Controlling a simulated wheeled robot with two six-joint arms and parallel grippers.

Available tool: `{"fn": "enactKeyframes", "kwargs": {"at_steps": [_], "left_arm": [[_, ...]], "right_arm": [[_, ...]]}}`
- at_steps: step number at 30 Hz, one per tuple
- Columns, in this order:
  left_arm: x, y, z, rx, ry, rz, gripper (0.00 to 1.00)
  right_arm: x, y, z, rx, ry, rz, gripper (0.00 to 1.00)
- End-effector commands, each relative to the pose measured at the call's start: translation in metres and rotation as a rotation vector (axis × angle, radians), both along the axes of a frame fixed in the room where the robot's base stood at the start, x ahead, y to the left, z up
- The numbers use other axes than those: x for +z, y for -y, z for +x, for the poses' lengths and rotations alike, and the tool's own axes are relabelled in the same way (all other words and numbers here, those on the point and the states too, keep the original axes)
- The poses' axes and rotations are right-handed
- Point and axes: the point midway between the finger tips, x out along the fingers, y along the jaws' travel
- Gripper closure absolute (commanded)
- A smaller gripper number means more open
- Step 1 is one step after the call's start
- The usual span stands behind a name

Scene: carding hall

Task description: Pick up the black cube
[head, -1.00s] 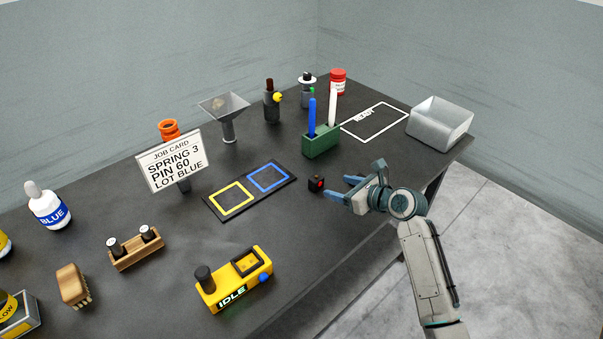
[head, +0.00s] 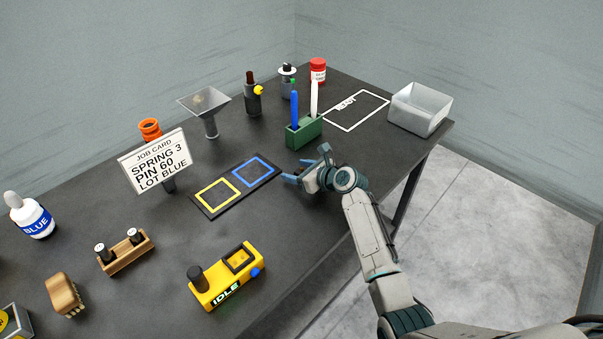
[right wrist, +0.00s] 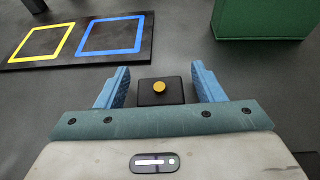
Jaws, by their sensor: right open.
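The black cube (right wrist: 154,96) shows in the right wrist view with a round yellow-orange spot on top. It sits on the dark table between the two blue fingers of my right gripper (right wrist: 160,80). The fingers are open, with a gap visible on each side of the cube. In the head view my right gripper (head: 296,171) is low over the table, and I cannot make out the cube there, as the gripper covers it. My left gripper is not in view.
A green holder (head: 304,131) with pens stands just behind my right gripper. A dark mat (head: 207,210) with yellow and blue squares lies to its left. A yellow device (head: 228,280) is nearer the front. A grey bin (head: 420,109) stands at the far right.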

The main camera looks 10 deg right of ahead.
Motion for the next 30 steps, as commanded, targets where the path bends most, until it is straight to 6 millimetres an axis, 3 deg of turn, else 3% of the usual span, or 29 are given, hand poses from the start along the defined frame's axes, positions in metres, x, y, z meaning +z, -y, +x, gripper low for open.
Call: {"fn": "enactKeyframes", "kwargs": {"at_steps": [8, 15, 16, 25, 30], "left_arm": [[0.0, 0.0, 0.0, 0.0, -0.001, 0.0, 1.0], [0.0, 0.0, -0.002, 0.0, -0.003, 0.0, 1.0], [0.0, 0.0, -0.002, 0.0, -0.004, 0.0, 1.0], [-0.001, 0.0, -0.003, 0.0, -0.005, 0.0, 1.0], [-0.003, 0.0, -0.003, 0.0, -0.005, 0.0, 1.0]], "right_arm": [[-0.001, -0.002, 0.003, -0.001, 0.002, 0.0, 0.38], [-0.001, -0.002, 0.003, -0.001, 0.001, -0.001, 0.83], [-0.001, -0.002, 0.003, -0.001, 0.001, -0.001, 0.86], [0.0, -0.002, 0.003, -0.001, 0.002, 0.0, 0.86], [0.011, -0.002, 0.003, -0.001, 0.004, -0.002, 0.86]]}}
